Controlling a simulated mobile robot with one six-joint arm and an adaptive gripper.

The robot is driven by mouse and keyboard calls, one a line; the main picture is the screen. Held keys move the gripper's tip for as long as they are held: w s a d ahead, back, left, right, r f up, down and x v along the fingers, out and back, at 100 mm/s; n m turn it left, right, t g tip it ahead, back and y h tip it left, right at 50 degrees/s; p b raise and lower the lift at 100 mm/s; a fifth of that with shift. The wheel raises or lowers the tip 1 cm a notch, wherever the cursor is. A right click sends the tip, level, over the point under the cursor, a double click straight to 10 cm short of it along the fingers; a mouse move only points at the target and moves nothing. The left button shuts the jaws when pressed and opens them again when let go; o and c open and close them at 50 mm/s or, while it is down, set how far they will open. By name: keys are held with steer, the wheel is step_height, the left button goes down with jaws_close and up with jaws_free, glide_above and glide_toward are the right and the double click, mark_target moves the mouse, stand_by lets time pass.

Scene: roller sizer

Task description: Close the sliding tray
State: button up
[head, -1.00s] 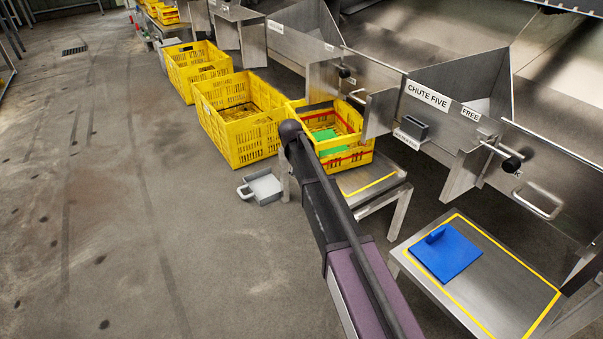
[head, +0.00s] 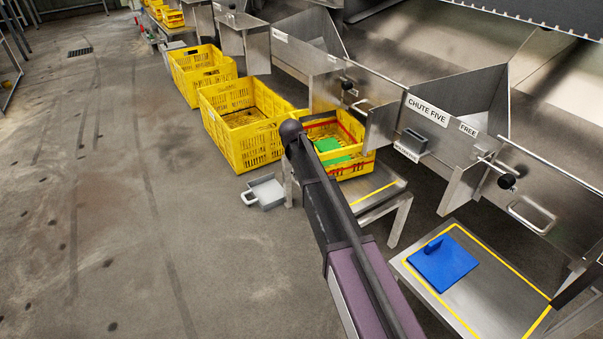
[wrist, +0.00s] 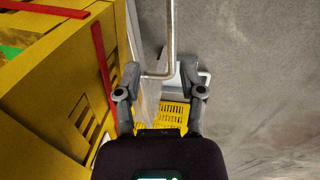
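A small grey tray (head: 267,191) with a pale loop handle sticks out low, near the floor, beside the stand under the red-banded yellow crate (head: 352,164). I take it for the sliding tray. In the wrist view a pale grey piece with a loop handle (wrist: 204,77), likely the same tray, shows beyond my right finger, partly hidden by it. My gripper (wrist: 163,84) is open, its fingers apart with nothing held between them. It is beside the red-banded crate. In the head view my arm hides the gripper.
A metal rod (wrist: 170,35) runs down between my fingers in the wrist view. Two larger yellow crates (head: 245,135) stand left of the stand. A metal table (head: 497,293) with a blue dustpan-like piece (head: 442,263) is at right. The floor at left is clear.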

step_height(320, 180, up, 11)
steer(key=s+a+p, duration=0.1)
steer(key=p, duration=0.9)
steer(key=shift+a+p, duration=0.3)
steer(key=shift+p, duration=0.05)
stand_by(0.5)
steer(key=shift+s, duration=0.15)
stand_by(0.5)
